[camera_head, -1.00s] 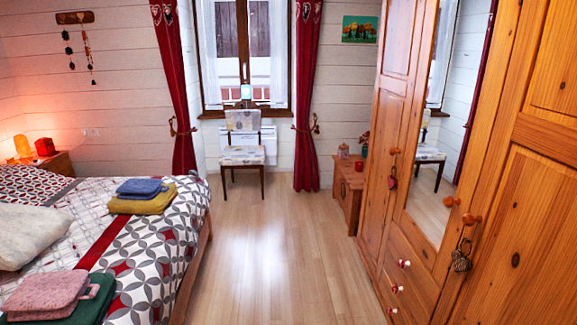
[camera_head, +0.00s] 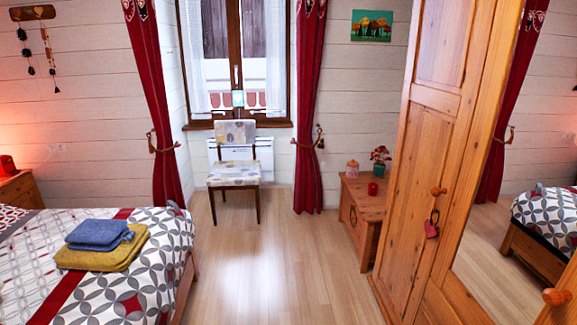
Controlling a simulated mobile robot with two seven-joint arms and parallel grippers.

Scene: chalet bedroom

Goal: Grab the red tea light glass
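A small red tea light glass (camera_head: 373,189) stands upright on top of a low wooden chest (camera_head: 368,207) against the back wall, right of the window. A pinkish lidded jar (camera_head: 352,169) and a small potted plant with red leaves (camera_head: 380,158) stand behind it on the same chest. Another small red object (camera_head: 7,164) sits on the bedside table at the far left edge; it is cut off by the frame. Neither of my grippers shows in the head view.
The bed (camera_head: 150,262) fills the lower left, with folded towels (camera_head: 98,234) on it. A wooden wardrobe (camera_head: 432,150) with a mirror stands at the right. A chair (camera_head: 234,173) stands before the window. The wooden floor (camera_head: 270,270) between bed and wardrobe is clear.

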